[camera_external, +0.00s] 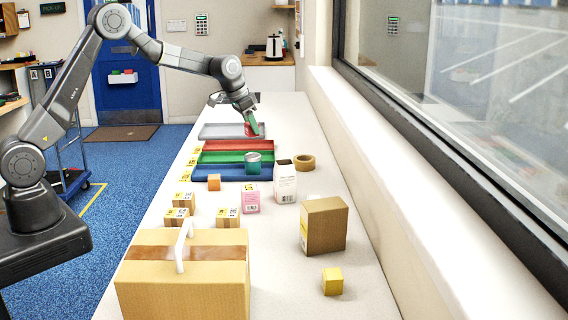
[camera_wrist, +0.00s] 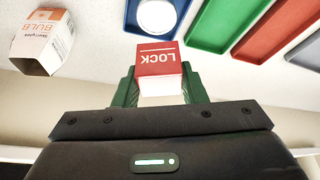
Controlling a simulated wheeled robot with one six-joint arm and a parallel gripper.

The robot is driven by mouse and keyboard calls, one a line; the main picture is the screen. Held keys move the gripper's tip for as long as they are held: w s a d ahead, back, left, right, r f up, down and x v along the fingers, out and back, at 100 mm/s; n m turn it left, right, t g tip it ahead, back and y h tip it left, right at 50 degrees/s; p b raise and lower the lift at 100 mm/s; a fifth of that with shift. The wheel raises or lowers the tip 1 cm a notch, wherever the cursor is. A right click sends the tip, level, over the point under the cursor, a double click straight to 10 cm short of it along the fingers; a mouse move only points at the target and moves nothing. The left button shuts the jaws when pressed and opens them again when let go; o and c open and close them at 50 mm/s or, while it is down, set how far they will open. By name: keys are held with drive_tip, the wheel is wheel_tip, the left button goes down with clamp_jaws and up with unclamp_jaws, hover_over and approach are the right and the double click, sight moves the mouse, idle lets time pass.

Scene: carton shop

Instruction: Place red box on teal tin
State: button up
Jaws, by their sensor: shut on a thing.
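The red box (camera_external: 249,130), marked LOCK, is held between the green fingers of my gripper (camera_external: 252,124), above the far end of the tray row. In the wrist view the red box (camera_wrist: 158,62) sits between both fingers (camera_wrist: 160,90), its red face and a pale side showing. The teal tin (camera_external: 253,163) stands upright on the blue tray, nearer the external camera than my gripper. Its pale round lid (camera_wrist: 157,15) is at the top edge of the wrist view, apart from the box. Nothing shows on the lid.
Grey (camera_external: 218,131), red (camera_external: 270,145), green (camera_external: 221,157) and blue (camera_external: 203,172) trays lie in a row. A white bulb carton (camera_external: 285,186), pink box (camera_external: 252,198) and tape roll (camera_external: 304,161) stand near the tin. Several cartons fill the near counter. The window wall bounds the right.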

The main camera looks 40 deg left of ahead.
drive_tip(key=shift+f+p, duration=0.5)
drive_tip(key=shift+f, duration=2.8)
drive_tip(key=shift+f, duration=0.1)
drive_tip(key=o, duration=1.1)
drive_tip(key=shift+c, duration=0.2)
drive_tip(key=shift+r, duration=0.25)
drive_tip(key=b+v, duration=0.2)
drive_tip(key=v, duration=0.9)
drive_tip(key=shift+s+r, duration=0.25)
drive_tip(key=shift+r, duration=0.05)
